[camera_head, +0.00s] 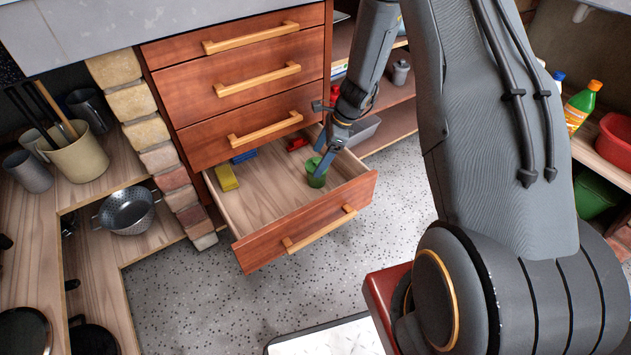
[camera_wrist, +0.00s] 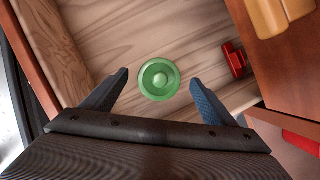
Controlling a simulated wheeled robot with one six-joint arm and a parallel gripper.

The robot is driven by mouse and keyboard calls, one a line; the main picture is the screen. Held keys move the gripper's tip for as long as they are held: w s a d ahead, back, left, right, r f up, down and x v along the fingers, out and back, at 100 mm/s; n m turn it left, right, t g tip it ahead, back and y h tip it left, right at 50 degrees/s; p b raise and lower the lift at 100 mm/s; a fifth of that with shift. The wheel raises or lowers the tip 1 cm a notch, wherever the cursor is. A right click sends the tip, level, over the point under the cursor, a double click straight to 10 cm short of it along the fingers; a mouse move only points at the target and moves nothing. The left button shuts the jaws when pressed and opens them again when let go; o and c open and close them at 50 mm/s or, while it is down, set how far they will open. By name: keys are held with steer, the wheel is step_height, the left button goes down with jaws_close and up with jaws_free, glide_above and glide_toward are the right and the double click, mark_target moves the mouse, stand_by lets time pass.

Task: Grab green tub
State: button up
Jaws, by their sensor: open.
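The green tub (camera_head: 316,172) stands in the open bottom drawer, near its front right corner. In the wrist view the round green tub (camera_wrist: 159,79) shows from above, with a raised ring on its top. My gripper (camera_head: 322,158) reaches down into the drawer at the tub. In the wrist view my gripper (camera_wrist: 160,90) is open, with one blue-grey finger on each side of the tub and a gap visible on both sides. The drawer (camera_head: 262,197) has a pale wood floor and a reddish front with a wooden handle.
The drawer also holds a yellow block (camera_head: 227,178), a blue item (camera_head: 243,157) and a red item (camera_head: 297,143), which also shows in the wrist view (camera_wrist: 235,60). Shut drawers (camera_head: 250,85) rise directly above. Open speckled floor (camera_head: 200,290) lies in front.

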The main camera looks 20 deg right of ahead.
mark_target(315, 183)
steer(key=shift+w+a+f, duration=0.1)
steer(key=shift+w+f, duration=0.1)
steer(key=shift+f, duration=0.65)
steer(key=b+x, duration=0.3)
steer(key=x, duration=0.3)
steer(key=shift+s+a+f, duration=0.1)
steer(key=shift+s+f, duration=0.05)
steer(key=shift+f, duration=0.25)
steer(key=c, duration=1.1)
steer(key=shift+r, duration=0.1)
